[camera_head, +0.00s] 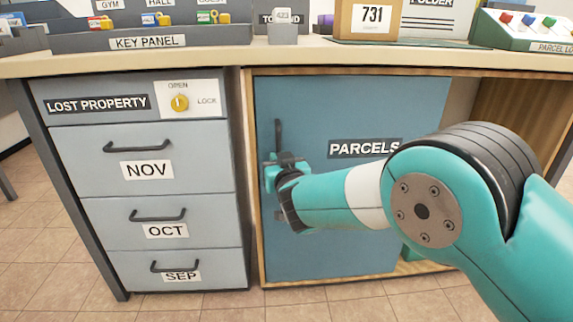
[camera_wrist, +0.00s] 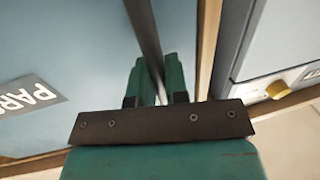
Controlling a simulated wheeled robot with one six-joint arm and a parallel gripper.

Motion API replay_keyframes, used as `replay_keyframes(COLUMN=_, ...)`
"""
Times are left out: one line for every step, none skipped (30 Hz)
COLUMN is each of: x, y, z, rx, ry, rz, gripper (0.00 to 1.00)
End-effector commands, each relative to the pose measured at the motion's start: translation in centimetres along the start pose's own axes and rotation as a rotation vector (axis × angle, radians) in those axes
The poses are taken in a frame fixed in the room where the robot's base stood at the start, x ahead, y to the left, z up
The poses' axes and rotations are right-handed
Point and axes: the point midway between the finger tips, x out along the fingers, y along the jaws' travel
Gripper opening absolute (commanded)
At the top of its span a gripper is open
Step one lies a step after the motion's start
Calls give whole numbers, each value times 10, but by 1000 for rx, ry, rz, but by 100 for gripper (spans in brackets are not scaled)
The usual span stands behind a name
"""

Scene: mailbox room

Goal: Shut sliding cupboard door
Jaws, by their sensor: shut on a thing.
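The blue sliding cupboard door (camera_head: 310,120) marked PARCELS stands under the counter and covers the left part of the cupboard opening. Its left edge is close to the wooden frame's left post. The dark vertical door handle (camera_head: 278,135) is near that edge. My gripper (camera_head: 284,170) is at the handle. In the wrist view the two teal fingers (camera_wrist: 160,80) are shut on the dark handle bar (camera_wrist: 146,35). The lower part of the handle is partly hidden by my gripper.
Left of the cupboard is a drawer unit (camera_head: 146,166) with pulls and a lock knob (camera_head: 180,103). The opening's right side (camera_head: 515,105) shows bare wood inside. On the counter (camera_head: 215,60) stand a key panel (camera_head: 140,40), a 731 box (camera_head: 370,20) and a folder (camera_head: 430,18).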

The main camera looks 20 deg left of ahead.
Motion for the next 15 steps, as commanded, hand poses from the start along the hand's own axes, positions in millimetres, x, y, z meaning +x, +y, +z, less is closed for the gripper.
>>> replay_keyframes(x=0, y=-2, z=2, rx=0, ry=-2, rz=-1, gripper=0)
replay_keyframes(x=0, y=-2, z=2, rx=1, ry=-3, rz=1, gripper=0)
replay_keyframes(x=0, y=-2, z=2, rx=1, ry=-3, rz=2, gripper=0)
replay_keyframes(x=0, y=-2, z=2, rx=1, ry=-3, rz=2, gripper=0)
replay_keyframes(x=0, y=-3, z=2, rx=2, ry=-4, rz=3, gripper=0)
replay_keyframes(x=0, y=-3, z=2, rx=2, ry=-4, rz=2, gripper=0)
replay_keyframes(x=0, y=-3, z=1, rx=2, ry=-4, rz=2, gripper=0)
replay_keyframes(x=0, y=-4, z=1, rx=2, ry=-4, rz=1, gripper=0)
replay_keyframes(x=0, y=-4, z=1, rx=2, ry=-4, rz=0, gripper=0)
replay_keyframes(x=0, y=-5, z=1, rx=3, ry=-4, rz=0, gripper=0)
replay_keyframes(x=0, y=-5, z=1, rx=3, ry=-4, rz=-1, gripper=0)
replay_keyframes(x=0, y=-6, z=1, rx=3, ry=-3, rz=-2, gripper=0)
replay_keyframes(x=0, y=-6, z=1, rx=3, ry=-3, rz=-3, gripper=0)
replay_keyframes(x=0, y=-6, z=1, rx=4, ry=-3, rz=-3, gripper=0)
replay_keyframes(x=0, y=-6, z=1, rx=4, ry=-3, rz=-3, gripper=19)
